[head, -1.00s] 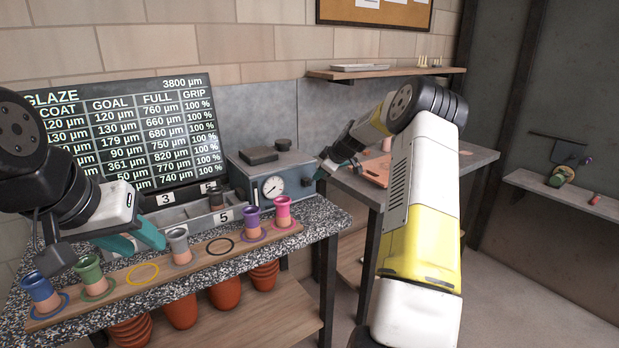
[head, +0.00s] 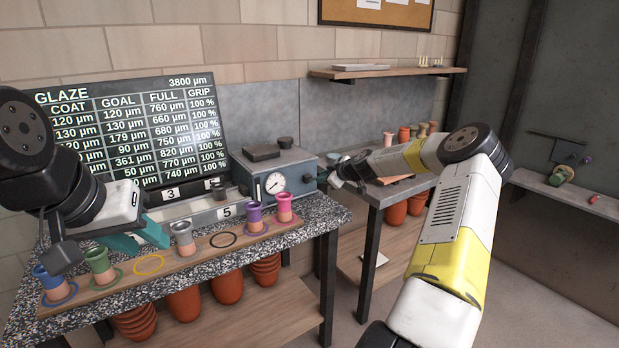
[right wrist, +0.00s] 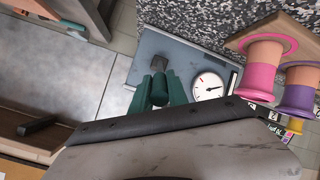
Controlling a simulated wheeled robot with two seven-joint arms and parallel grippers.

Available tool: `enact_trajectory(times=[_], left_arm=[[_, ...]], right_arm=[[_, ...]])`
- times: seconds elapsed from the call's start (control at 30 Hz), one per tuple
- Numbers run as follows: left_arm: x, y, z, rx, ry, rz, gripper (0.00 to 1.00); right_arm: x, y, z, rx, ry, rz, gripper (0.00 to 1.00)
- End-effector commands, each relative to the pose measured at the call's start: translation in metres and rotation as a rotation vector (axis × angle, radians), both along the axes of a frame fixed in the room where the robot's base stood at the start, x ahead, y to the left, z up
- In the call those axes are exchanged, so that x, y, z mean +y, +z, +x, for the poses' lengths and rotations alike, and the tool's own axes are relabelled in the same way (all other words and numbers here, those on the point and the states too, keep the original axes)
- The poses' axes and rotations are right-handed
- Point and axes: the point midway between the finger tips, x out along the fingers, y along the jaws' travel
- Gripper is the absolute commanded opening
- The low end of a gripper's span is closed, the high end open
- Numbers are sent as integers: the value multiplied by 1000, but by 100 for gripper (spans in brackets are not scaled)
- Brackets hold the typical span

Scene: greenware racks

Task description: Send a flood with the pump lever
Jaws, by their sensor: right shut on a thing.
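The grey pump box (head: 298,172) with a round white gauge (head: 275,183) stands at the right end of the speckled bench; its top also shows in the right wrist view (right wrist: 152,45). My right gripper (head: 335,172) is just right of the box, beyond the bench end. In the right wrist view its green fingers (right wrist: 160,90) are closed together beside the gauge. They are shut on the pump lever, which they almost wholly hide. My left gripper (head: 140,238) is open and empty, its teal fingers apart above the bench's left part.
A wooden board (head: 195,255) on the bench holds several small pots on coloured rings, including a purple pot (head: 255,215) and a pink pot (head: 284,206). A glaze chalkboard (head: 130,135) stands behind. A second table (head: 375,198) with pots is to the right. Floor between the tables is free.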

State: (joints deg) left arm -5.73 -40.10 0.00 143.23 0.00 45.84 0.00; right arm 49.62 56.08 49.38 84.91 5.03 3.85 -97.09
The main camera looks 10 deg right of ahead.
Motion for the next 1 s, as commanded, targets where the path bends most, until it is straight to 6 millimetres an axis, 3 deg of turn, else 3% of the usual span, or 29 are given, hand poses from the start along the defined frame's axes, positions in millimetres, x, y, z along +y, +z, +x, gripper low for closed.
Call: enact_trajectory(times=[0.13,0.17,0.27,0.67,1.0], left_arm=[[0,0,0,0,0,0,36],[0,0,0,0,0,0,36],[0,0,0,0,0,0,36],[0,0,0,0,0,0,36],[0,0,0,0,0,0,36]], right_arm=[[-1,-3,-1,5,-2,1,0],[-1,-3,-1,5,-2,1,22],[-1,-3,-1,6,-1,1,41],[-3,1,-6,4,-1,1,41],[-20,27,-51,4,-3,-1,41]])
